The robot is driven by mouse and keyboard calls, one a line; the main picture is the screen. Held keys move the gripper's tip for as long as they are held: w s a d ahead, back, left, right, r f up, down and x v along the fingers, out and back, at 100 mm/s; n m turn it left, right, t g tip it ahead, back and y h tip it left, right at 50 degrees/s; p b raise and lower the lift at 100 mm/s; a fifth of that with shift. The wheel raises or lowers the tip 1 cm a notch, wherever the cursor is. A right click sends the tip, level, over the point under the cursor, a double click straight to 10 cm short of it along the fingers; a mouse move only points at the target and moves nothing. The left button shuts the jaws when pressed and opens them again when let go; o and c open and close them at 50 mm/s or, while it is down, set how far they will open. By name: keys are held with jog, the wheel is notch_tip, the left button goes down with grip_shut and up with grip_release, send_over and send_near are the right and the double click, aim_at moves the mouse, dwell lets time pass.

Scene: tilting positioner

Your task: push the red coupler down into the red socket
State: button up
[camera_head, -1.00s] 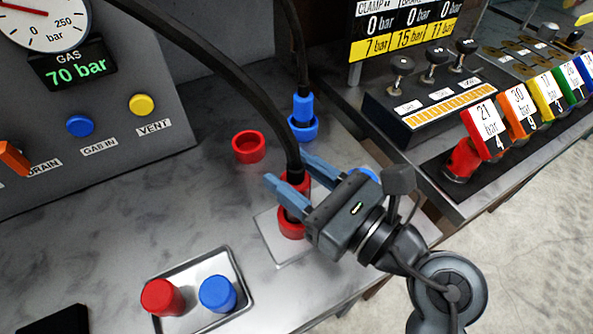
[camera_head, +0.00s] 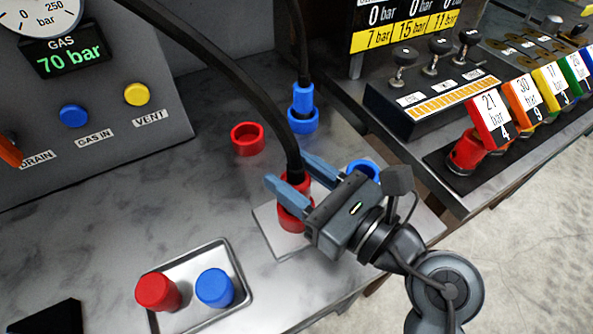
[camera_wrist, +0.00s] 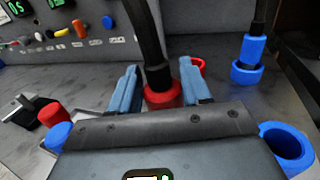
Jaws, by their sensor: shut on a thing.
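The red coupler (camera_head: 292,190), on the end of a thick black hose, stands upright between the blue fingers of my gripper (camera_head: 291,175). My gripper is shut on it. The coupler's lower end meets the red socket (camera_head: 293,221) on a pale plate, with no clear gap between them. My gripper and the socket are both red-side partly overlapped, so I cannot tell how deep the coupler sits. In the wrist view the coupler (camera_wrist: 163,97) shows between the fingertips (camera_wrist: 160,80), and the socket is hidden by my gripper's body.
An empty red ring (camera_head: 247,139) lies behind left. A blue coupler (camera_head: 302,97) stands in a blue socket behind. An open blue socket (camera_head: 364,169) is close beside my gripper. A tray (camera_head: 236,262) with red and blue caps stands front left. A lever box (camera_head: 430,98) is at right.

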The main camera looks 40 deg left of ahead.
jog(key=shift+f, duration=0.45)
jog(key=o, duration=1.3)
jog(key=shift+o, duration=0.2)
jog(key=d+b, duration=0.2)
jog(key=d, duration=0.5)
jog(key=shift+s+d, duration=0.25)
jog(key=shift+d, duration=0.15)
jog(key=s+d+m+t+h, duration=0.4)
jog(key=d+m+t, duration=0.55)
jog(key=m, duration=0.65)
jog(key=s+d+m+t+h, duration=0.2)
jog(key=s+d+m+t, duration=0.5)
jog(key=d+m, duration=0.6)
jog(key=s+d+f+m+g+h, duration=0.1)
jog(key=s+d+f+m+h, duration=0.2)
jog(key=m, duration=0.9)
jog(key=s+d+f+m+g+h, duration=0.2)
jog(key=s+d+m+h, duration=0.4)
jog(key=m+h, duration=0.3)
jog(key=s+f+m, duration=0.1)
jog(key=m, duration=0.2)
jog(key=shift+s, duration=0.35)
